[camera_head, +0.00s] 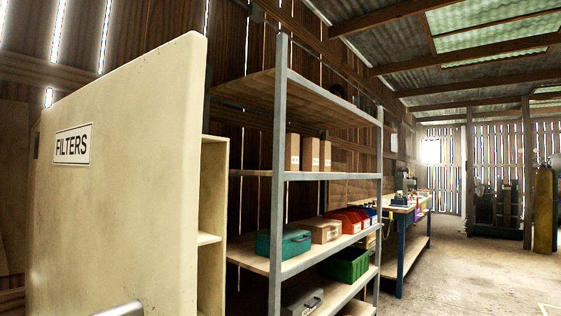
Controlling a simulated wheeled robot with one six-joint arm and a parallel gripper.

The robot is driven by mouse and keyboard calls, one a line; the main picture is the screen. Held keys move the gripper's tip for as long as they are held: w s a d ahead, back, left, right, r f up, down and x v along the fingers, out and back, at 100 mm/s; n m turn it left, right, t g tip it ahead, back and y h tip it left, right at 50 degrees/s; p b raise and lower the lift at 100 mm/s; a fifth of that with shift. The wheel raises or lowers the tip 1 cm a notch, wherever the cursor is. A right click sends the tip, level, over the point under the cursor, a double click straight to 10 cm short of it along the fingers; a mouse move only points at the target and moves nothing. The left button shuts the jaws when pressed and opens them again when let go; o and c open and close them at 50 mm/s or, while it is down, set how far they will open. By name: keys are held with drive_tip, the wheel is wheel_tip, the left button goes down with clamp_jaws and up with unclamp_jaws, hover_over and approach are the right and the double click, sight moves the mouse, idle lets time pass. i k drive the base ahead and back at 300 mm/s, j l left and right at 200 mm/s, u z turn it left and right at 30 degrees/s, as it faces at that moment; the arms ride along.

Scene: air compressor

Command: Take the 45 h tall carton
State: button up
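Three upright brown cartons stand side by side on a middle shelf of the metal rack: a left one (292,153), a middle one (310,155) and a right one (325,156). The left one looks slightly taller. No hour marking can be read on any of them. A cream cabinet door or panel (120,210) labelled FILTERS (73,145) fills the left side, close to me. Beside it a narrow open compartment (211,215) shows shelves; most of its inside is hidden by the panel. I cannot see my gripper's fingers.
The rack (279,160) also holds a teal box (284,243), a brown carton (318,230), red bins (346,219) and a green crate (347,265). A grey metal piece (122,309) shows at the bottom edge. A workbench (405,240) stands beyond; the floor (460,270) at right is clear.

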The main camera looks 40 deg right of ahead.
sight(292, 140)
drive_tip(key=i+l+z, duration=0.25)
drive_tip(key=l+z, duration=0.15)
drive_tip(key=i+l+z, duration=0.55)
drive_tip(key=z, duration=0.25)
drive_tip(key=i+l+z, duration=0.1)
drive_tip(key=i+z, duration=0.3)
drive_tip(key=i+l+u, duration=0.1)
drive_tip(key=i+u, duration=0.2)
drive_tip(key=i, duration=0.15)
drive_tip(key=i+l+u, duration=0.25)
drive_tip(key=i, duration=0.15)
